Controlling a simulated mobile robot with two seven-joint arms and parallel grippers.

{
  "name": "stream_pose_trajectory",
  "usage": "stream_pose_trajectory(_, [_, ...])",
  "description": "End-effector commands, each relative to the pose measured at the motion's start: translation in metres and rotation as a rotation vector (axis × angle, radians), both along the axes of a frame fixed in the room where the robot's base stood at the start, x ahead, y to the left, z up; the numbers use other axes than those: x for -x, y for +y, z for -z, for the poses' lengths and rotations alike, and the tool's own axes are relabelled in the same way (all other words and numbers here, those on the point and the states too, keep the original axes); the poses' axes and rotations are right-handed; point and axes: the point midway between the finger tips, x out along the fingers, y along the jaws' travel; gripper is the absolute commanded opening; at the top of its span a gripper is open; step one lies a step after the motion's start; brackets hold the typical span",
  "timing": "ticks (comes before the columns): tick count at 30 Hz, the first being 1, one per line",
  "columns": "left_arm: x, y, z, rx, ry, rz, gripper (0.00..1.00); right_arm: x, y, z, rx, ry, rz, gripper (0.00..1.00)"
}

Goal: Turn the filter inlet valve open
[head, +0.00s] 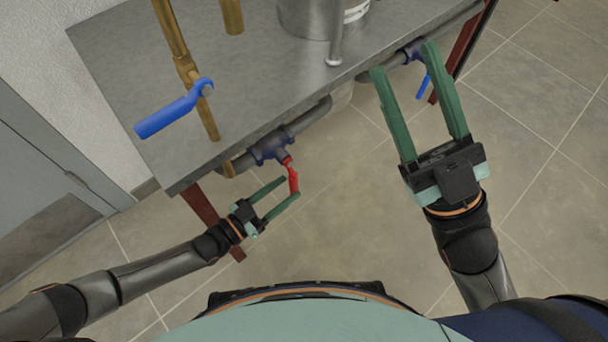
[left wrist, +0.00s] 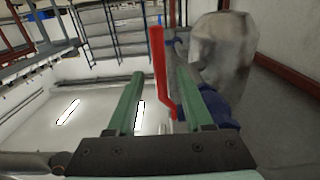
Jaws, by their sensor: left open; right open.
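A red valve handle (head: 292,176) hangs from a blue valve body (head: 270,150) on the grey pipe under the table's front edge. In the left wrist view the red handle (left wrist: 160,72) stands long and upright, between the finger lines and close to the right finger; I cannot tell whether they touch. My left gripper (head: 290,190) is open, with its fingertips at the red handle. My right gripper (head: 405,60) is open and empty near a second valve with a blue handle (head: 424,86). None of the valves shows a readable label.
A larger blue handle (head: 168,117) sits on a brass pipe (head: 178,45) above the metal table (head: 130,70). A steel vessel (head: 310,15) stands at the back. The table edge lies just above my left gripper. The tiled floor (head: 350,220) between the arms is clear.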

Motion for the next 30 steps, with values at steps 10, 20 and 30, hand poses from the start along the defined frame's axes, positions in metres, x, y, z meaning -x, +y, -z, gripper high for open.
stream_pose_trajectory(10, [-0.033,-0.045,0.001,0.0,0.0,0.0,0.51,-0.001,0.001,0.016,-0.012,0.012,-0.014,0.52])
stream_pose_trajectory(20, [-0.037,-0.052,0.0,-0.002,0.001,0.0,0.51,-0.001,0.001,0.017,-0.016,0.015,-0.018,0.52])
stream_pose_trajectory(30, [-0.037,-0.051,0.0,-0.001,0.001,0.0,0.22,-0.001,0.001,0.017,-0.015,0.014,-0.019,0.52])
